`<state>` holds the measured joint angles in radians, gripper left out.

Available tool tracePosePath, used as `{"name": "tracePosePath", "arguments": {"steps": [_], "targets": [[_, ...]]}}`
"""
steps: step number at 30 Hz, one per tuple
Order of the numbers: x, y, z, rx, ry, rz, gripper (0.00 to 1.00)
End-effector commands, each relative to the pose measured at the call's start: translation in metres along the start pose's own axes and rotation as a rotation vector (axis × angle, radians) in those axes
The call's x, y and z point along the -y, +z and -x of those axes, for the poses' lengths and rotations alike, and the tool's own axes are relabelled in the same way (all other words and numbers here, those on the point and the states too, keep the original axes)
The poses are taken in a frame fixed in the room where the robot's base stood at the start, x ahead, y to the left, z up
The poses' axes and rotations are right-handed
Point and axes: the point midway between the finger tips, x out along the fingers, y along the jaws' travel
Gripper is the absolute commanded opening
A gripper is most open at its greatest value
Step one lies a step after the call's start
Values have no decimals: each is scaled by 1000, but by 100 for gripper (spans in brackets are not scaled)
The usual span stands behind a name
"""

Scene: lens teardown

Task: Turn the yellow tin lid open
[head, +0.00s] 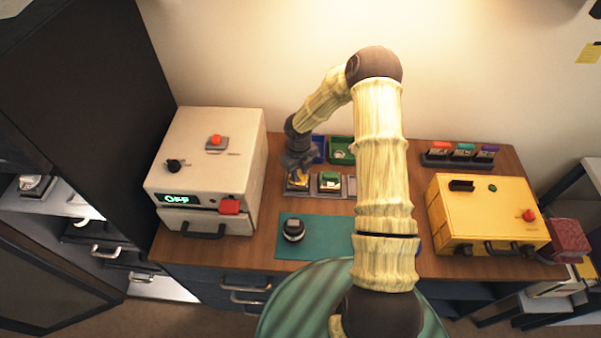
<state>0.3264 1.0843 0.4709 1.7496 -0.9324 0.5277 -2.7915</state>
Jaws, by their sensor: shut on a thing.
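In the head view my arm reaches over the bench, and my gripper (298,164) points down at its left part. The yellow tin lid (299,178) shows just under the fingers. My gripper is shut on the lid. The fingers and the wrist hide part of it, so its turn angle cannot be told. The tin under the lid stands in the left front place of a grey tray (314,193).
A tin with a green top (330,180) stands to the right in the tray. Blue (318,149) and green (341,150) bins are behind. A dark lens-like part (293,230) is on the teal mat (326,240). A white box (207,165) stands left, a yellow box (487,215) right.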

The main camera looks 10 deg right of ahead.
Motion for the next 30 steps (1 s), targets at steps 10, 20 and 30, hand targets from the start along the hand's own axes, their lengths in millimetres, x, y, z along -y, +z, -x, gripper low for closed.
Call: {"name": "tracePosePath", "arguments": {"steps": [10, 20, 30], "targets": [[-10, -9, -11, -19, 27, 284, 17], [-9, -10, -13, -20, 27, 373, 17], [-8, -10, -16, -22, 24, 378, 40]]}}
